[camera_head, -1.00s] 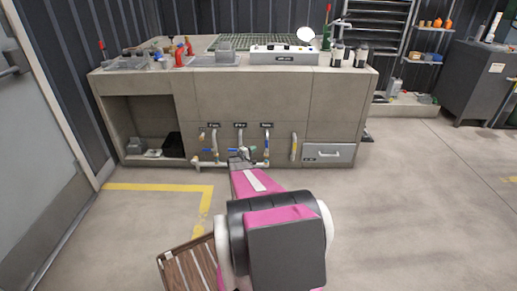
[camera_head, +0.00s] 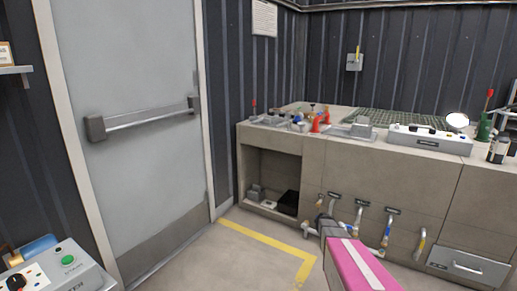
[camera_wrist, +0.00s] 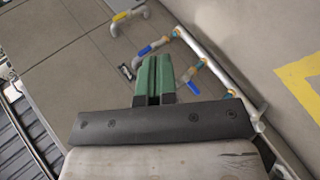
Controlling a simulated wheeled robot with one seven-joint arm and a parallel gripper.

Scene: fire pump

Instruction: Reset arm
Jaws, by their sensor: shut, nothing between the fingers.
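My gripper (camera_wrist: 153,80) shows in the wrist view with its two green fingers together and nothing between them. It points toward the front of the grey counter, near pipes with blue-handled valves (camera_wrist: 154,47). I cannot tell from this view whether the fingers touch anything. In the head view my pink arm (camera_head: 357,265) reaches from the bottom edge toward the same pipes (camera_head: 357,217) on the counter front. The gripper's fingertips are too small to make out there.
The grey counter (camera_head: 340,165) stands at the right, with red-handled items and a control box (camera_head: 430,139) on top. A grey door with a push bar (camera_head: 150,115) is at the left. A panel with a green button (camera_head: 68,261) is at the lower left. Yellow-lined floor (camera_head: 265,240) lies between.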

